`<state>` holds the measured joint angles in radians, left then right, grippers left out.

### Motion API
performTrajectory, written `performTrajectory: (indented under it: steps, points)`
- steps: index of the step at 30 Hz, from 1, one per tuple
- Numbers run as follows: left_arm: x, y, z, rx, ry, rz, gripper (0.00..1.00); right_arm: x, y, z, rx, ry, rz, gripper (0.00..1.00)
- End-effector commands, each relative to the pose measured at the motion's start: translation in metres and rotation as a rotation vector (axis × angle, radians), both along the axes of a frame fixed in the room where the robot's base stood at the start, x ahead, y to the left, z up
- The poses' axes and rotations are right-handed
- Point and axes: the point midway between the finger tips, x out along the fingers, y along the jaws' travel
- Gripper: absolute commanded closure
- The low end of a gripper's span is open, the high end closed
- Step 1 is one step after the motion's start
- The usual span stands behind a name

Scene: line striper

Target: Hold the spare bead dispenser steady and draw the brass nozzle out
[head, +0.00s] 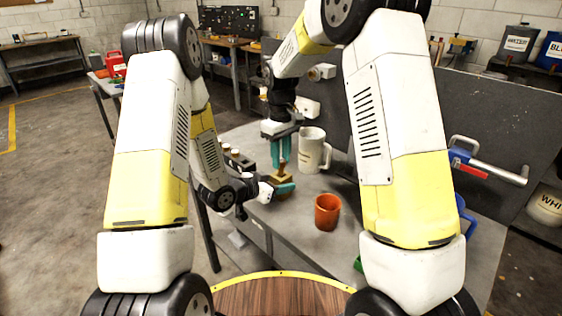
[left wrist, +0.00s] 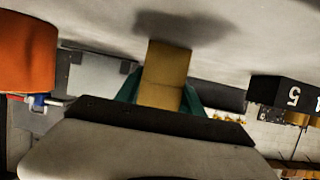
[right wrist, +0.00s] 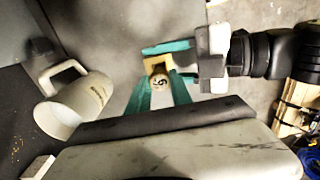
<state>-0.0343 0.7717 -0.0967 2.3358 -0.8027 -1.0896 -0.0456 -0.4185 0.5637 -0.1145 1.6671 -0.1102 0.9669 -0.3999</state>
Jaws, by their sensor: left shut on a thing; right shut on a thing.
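The spare bead dispenser, a small yellow-tan block (head: 281,177), stands on the grey bench. My left gripper (head: 284,188) comes in low from the side, its teal fingers shut on the block. The block also fills the middle of the left wrist view (left wrist: 165,76). The brass nozzle (head: 282,165) rises upright from the block's top. In the right wrist view its round numbered end (right wrist: 158,80) shows between my right gripper's teal fingers. My right gripper (head: 281,155) points down from above and is shut on the nozzle. How deep the nozzle sits is hidden.
An orange cup (head: 327,212) stands close to the right of the dispenser. A cream mug (head: 312,150) stands behind it. A dark numbered block with several fittings (head: 236,160) is at the left. A dark upright panel (head: 470,110) borders the bench's back.

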Motion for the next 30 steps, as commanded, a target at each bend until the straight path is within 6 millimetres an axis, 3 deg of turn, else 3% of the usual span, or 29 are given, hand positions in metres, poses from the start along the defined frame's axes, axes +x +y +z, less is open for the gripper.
performTrajectory:
  steps: [16,27,28,30]
  points:
    - [0.000,0.000,0.000,0.000,-0.001,0.001,1.00,0.000,0.000,0.028,0.000,-0.001,0.001,1.00]
    - [0.000,0.000,0.000,-0.001,-0.001,0.000,1.00,0.000,0.000,0.031,0.000,0.000,0.000,1.00]
    - [0.000,0.000,0.000,-0.001,-0.001,0.000,0.51,0.000,0.000,0.031,0.000,0.000,0.000,1.00]
    - [0.000,0.000,0.000,-0.001,-0.001,0.000,0.37,0.000,0.000,0.031,0.000,0.000,0.000,1.00]
